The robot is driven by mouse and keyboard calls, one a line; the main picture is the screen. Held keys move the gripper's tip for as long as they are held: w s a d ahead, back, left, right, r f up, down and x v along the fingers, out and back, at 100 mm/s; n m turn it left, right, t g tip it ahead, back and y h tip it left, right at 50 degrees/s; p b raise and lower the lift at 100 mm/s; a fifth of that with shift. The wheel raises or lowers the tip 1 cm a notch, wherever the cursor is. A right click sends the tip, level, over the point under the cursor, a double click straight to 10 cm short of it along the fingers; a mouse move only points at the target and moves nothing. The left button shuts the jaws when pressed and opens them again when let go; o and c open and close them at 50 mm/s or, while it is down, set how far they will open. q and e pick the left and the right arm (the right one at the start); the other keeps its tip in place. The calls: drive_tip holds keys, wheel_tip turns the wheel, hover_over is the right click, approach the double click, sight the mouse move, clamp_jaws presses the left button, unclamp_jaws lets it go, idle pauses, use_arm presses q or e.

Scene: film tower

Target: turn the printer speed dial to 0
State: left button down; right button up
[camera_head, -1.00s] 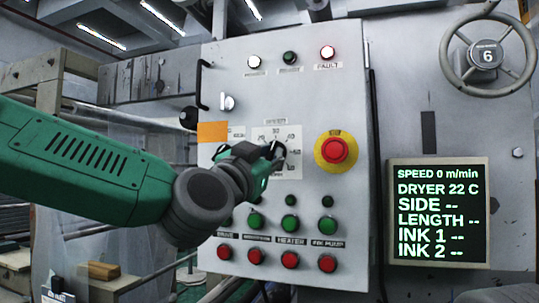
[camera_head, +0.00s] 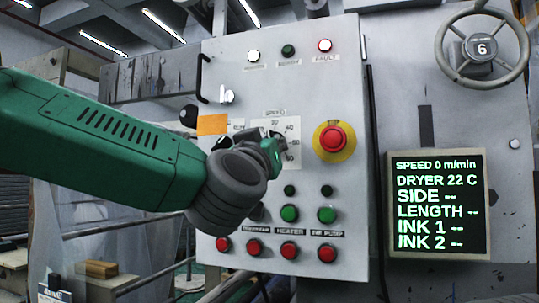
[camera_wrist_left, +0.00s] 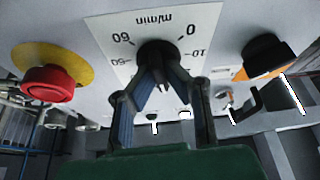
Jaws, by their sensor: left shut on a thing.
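The speed dial's black knob (camera_wrist_left: 158,52) sits on a white scale plate (camera_wrist_left: 190,17), which appears upside down in the left wrist view. The 0 mark is at the plate's upper right and 60 at the left. My left gripper (camera_wrist_left: 160,72) is shut on the knob, with one finger on each side. The fingers hide part of the knob, and I cannot tell which mark it points to. In the head view my left gripper (camera_head: 272,150) covers much of the scale plate (camera_head: 291,126). The display (camera_head: 438,207) reads SPEED 0 m/min. My right gripper is not in view.
A red emergency button (camera_head: 333,139) on a yellow disc is just right of the dial. A black knob (camera_wrist_left: 268,52) on an orange plate is beside it in the wrist view. Green and red buttons (camera_head: 289,213) lie below. A handwheel (camera_head: 483,47) is at upper right.

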use_arm(q)
drive_tip(key=shift+d+n+g+y+p, duration=0.1)
drive_tip(key=shift+n+g+y, duration=0.9)
drive_tip(key=shift+n, duration=3.55)
drive_tip(key=shift+d+n+g+y+p, duration=0.1)
drive_tip(key=shift+n+g+y, duration=0.9)
drive_tip(key=shift+n, duration=3.6)
drive_tip(key=shift+n+g+y+p, duration=0.1)
drive_tip(key=shift+n+g+y, duration=0.9)
drive_tip(key=shift+n, duration=3.55)
drive_tip(key=shift+f+g+h, duration=0.1)
drive_tip(key=shift+g+h, duration=0.3)
drive_tip(key=shift+g, duration=0.1)
drive_tip(key=c, duration=1.8)
unclamp_jaws()
drive_tip(key=shift+c, duration=0.2)
drive_tip(key=shift+o, duration=1.1)
drive_tip(key=shift+a, duration=0.1)
